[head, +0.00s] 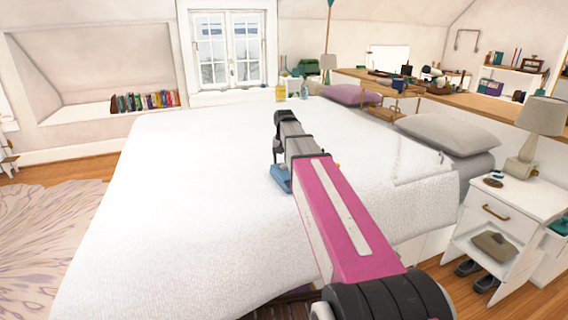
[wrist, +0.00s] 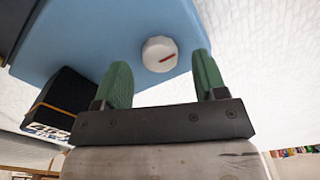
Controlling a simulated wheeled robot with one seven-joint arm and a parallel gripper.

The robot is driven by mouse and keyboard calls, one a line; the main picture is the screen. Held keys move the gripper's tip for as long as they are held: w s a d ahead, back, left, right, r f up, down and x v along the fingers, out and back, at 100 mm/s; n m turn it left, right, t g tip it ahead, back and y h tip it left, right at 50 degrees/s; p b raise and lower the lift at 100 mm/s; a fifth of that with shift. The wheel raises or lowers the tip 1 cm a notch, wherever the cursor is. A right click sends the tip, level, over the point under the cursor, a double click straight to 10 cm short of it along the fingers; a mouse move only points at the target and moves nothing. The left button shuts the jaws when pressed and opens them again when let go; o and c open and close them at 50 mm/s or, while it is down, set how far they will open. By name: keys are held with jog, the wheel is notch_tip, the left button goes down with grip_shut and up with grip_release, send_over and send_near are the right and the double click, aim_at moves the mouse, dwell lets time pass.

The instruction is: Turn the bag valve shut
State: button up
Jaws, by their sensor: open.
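The blue bag (wrist: 95,40) fills the upper left of the wrist view. My gripper (wrist: 161,68) has two green fingers, open, one on each side of the knob in the picture. The knob shows just at the fingertip level; I cannot tell whether the fingers touch it. In the head view only a small blue part of the bag (head: 281,178) shows on the bed, beside my arm, which hides the rest and the valve.
The white bed (head: 190,190) is wide and clear to the left. In the wrist view a dark block with an orange band (wrist: 62,102) lies left of the fingers. A grey pillow (head: 447,134) and a nightstand (head: 495,215) with a lamp stand to the right.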

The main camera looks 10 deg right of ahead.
aim_at(284, 164)
notch_tip(284, 164, up, 9)
dwell(0.4)
